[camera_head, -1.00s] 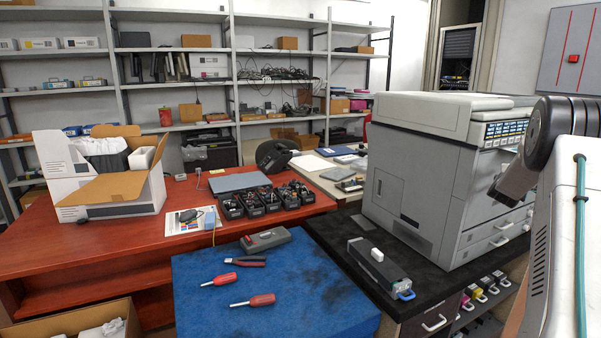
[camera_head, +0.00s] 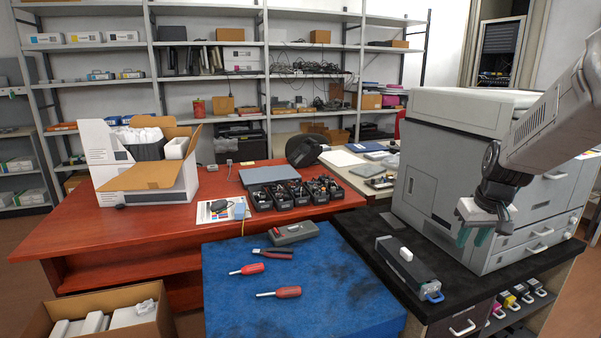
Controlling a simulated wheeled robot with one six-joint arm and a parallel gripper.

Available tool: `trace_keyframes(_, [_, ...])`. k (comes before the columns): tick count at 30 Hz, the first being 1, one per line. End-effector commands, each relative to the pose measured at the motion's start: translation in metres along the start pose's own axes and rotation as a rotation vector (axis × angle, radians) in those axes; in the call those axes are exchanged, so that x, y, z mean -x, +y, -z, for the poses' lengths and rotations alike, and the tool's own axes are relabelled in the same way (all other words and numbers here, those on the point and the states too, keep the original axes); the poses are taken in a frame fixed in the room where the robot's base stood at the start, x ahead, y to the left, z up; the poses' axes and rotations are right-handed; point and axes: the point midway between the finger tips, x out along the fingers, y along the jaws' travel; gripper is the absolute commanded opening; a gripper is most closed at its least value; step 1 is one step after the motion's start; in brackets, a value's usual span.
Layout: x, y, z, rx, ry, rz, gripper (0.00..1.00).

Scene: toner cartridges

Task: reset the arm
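My gripper (camera_head: 476,238) hangs at the right of the view, in front of the grey printer (camera_head: 450,160). Its teal-green fingertips point down with a gap between them, and nothing shows between them. A dark toner cartridge (camera_head: 408,268) with a white block on top and a blue handle lies on the black countertop (camera_head: 362,232), to the left of and below my gripper, apart from it. My arm enters from the right edge and partly covers the printer's front.
A blue mat (camera_head: 235,300) holds two red screwdrivers (camera_head: 288,292), pliers and a grey device (camera_head: 294,233). An opened white box (camera_head: 140,180) and several black bins (camera_head: 285,198) stand on the red table (camera_head: 110,235). Several coloured cartridges (camera_head: 515,295) sit below the counter.

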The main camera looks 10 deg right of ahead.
Motion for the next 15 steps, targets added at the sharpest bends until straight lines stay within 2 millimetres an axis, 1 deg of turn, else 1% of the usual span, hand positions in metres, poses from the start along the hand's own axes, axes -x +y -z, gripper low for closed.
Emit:
trace_keyframes(1, [0.017,-0.027,-0.022,-0.015,-0.039,0.018,0.33])
trace_keyframes(2, [0.024,-0.040,-0.037,-0.029,-0.067,0.026,0.33])
trace_keyframes(3, [0.035,-0.057,-0.056,-0.045,-0.103,0.033,0.33])
trace_keyframes(5, [0.049,-0.080,-0.085,-0.064,-0.154,0.039,0.33])
trace_keyframes(6, [0.059,-0.093,-0.105,-0.074,-0.183,0.039,0.33])
trace_keyframes(8, [0.071,-0.111,-0.133,-0.081,-0.222,0.035,0.33])
trace_keyframes(9, [0.079,-0.121,-0.152,-0.082,-0.244,0.031,0.33])
trace_keyframes(11, [0.090,-0.134,-0.179,-0.073,-0.268,0.022,0.33])
trace_keyframes(12, [0.096,-0.141,-0.196,-0.064,-0.279,0.016,0.33])
trace_keyframes(15, [0.108,-0.156,-0.231,-0.010,-0.277,0.007,0.33])
